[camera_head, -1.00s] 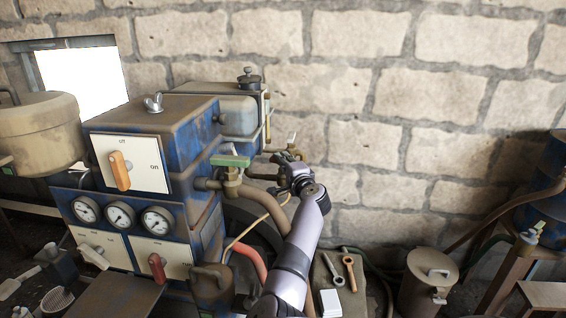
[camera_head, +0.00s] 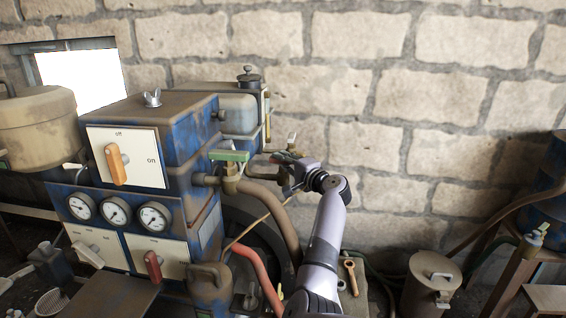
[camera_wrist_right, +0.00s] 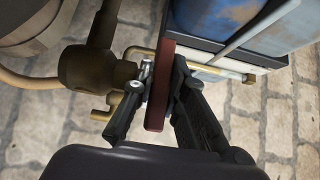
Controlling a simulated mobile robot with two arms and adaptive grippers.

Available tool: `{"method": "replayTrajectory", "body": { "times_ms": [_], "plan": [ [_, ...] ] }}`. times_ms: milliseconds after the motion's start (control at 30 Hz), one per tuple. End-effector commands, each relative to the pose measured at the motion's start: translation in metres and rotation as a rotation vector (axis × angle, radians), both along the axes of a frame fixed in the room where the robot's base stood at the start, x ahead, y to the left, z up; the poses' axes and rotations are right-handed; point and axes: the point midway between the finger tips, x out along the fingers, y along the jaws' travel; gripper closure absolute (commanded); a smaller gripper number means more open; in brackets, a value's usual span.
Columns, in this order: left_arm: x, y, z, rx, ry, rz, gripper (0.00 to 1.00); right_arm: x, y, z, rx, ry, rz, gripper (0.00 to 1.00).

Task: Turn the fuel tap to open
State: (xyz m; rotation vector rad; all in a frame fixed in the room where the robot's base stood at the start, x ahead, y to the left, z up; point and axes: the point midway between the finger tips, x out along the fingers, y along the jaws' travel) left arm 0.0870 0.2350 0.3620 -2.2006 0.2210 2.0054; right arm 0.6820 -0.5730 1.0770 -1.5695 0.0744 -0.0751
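The fuel tap shows in the right wrist view as a red-brown flat lever (camera_wrist_right: 158,95) beside brass pipework (camera_wrist_right: 108,112). My right gripper (camera_wrist_right: 157,88) has one dark finger on each side of this lever, close to its faces. I cannot tell whether both fingers touch it. In the head view my right gripper (camera_head: 305,178) is at the pipe fittings right of the engine, below the grey-blue tank (camera_head: 238,114). It partly hides the fittings there. My left gripper is not in view.
A valve with a green handle (camera_head: 229,156) sits left of my right gripper. The blue engine box carries a switch panel (camera_head: 127,157) and several gauges (camera_head: 116,213). A lidded can (camera_head: 431,284) stands on the right. The stone wall (camera_head: 420,140) is behind.

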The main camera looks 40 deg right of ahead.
Motion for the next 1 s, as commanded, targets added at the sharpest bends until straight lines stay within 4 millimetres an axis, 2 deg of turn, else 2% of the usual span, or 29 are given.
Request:
{"method": "replayTrajectory", "body": {
  "times_ms": [300,667,867,1000],
  "plan": [
    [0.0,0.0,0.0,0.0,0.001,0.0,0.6,0.0,0.0,-0.001,0.0,0.002,0.0,0.67],
    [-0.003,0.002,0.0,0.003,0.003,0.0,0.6,-0.004,0.001,-0.002,0.0,0.002,-0.001,0.67],
    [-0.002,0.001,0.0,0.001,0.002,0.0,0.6,-0.032,0.003,-0.002,-0.003,0.003,-0.003,0.67],
    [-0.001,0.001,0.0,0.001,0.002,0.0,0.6,-0.063,0.006,-0.002,-0.004,0.004,-0.003,0.67]
  ]
}}
